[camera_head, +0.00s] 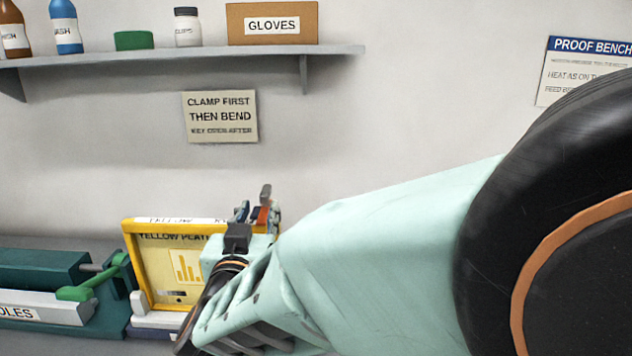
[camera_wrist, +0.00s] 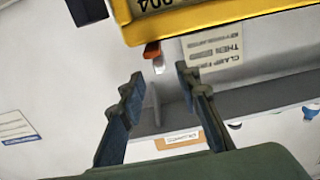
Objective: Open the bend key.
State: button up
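The yellow unit (camera_head: 133,262), labelled "YELLOW PLATE", stands on the bench, partly hidden by my arm. Its yellow edge (camera_wrist: 225,20) crosses the top of the wrist view. A small orange-red lever (camera_wrist: 152,50) with a pale tip sticks out beside that edge; it appears to be the bend key, though no label on it is readable. It also shows in the head view (camera_head: 262,215), near the unit's top right corner. My gripper (camera_wrist: 158,85) is open and empty, its fingers apart. The lever lies just beyond the fingertips, roughly between them; contact is not visible.
A green and grey unit (camera_head: 40,267) with a green handle stands left of the yellow one. A wall shelf (camera_head: 180,56) holds bottles and a gloves box (camera_head: 272,22). A sign (camera_head: 220,117) reads "CLAMP FIRST THEN BEND". My arm hides the right side of the bench.

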aim_at(268, 186)
jog(key=w, duration=0.8)
jog(key=shift+w+a+r, duration=0.15)
jog(key=shift+a, duration=0.05)
grip_shut()
